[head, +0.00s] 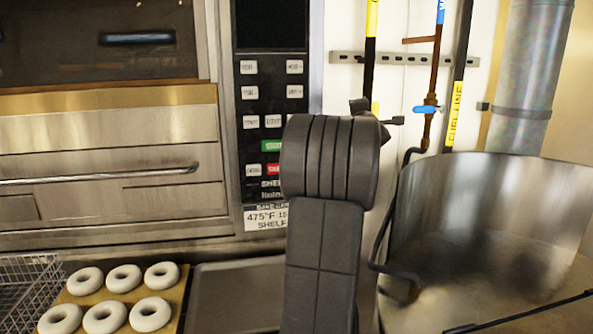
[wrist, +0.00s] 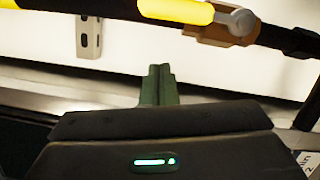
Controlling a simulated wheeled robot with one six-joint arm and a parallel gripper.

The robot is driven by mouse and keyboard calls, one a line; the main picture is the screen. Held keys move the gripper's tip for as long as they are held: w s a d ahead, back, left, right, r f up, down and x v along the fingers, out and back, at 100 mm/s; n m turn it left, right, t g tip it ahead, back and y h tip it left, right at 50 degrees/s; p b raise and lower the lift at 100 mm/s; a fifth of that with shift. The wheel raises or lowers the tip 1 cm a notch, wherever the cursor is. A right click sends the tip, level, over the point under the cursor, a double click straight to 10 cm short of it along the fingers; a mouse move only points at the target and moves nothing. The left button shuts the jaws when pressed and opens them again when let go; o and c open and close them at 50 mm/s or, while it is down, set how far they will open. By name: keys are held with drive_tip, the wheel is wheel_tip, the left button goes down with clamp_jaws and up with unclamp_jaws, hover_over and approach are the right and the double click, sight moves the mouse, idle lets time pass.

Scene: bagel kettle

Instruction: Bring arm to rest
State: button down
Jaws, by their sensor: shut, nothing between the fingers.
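My gripper (wrist: 159,72) shows in the wrist view as two dark green fingers pressed together, with nothing between them. Behind the fingers is a pale wall. In the head view my dark arm stands raised in the middle, in front of the oven's control panel (head: 267,110). Small dark parts stick out past the arm's upper end, but I cannot make out the fingers there.
Several pale bagels (head: 124,278) lie on a tan board at the lower left, beside a wire basket (head: 32,281). A grey tray (head: 235,295) lies left of my arm. A large metal kettle (head: 490,200) stands at right. Pipes with yellow labels (head: 454,115) run up the wall.

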drive_tip(key=s+b, duration=0.3)
drive_tip(key=s, duration=0.7)
drive_tip(key=w+p, duration=0.3)
drive_tip(key=w, duration=0.7)
wheel_tip(320, 180, down, 10)
drive_tip(key=n+t+y+b, duration=0.1)
drive_tip(key=n+y+b, duration=0.4)
drive_tip(key=n, duration=1.3)
drive_tip(key=shift+a+f+t+b, duration=0.2)
drive_tip(key=shift+t+b, duration=0.2)
drive_tip(key=shift+b, duration=1.45)
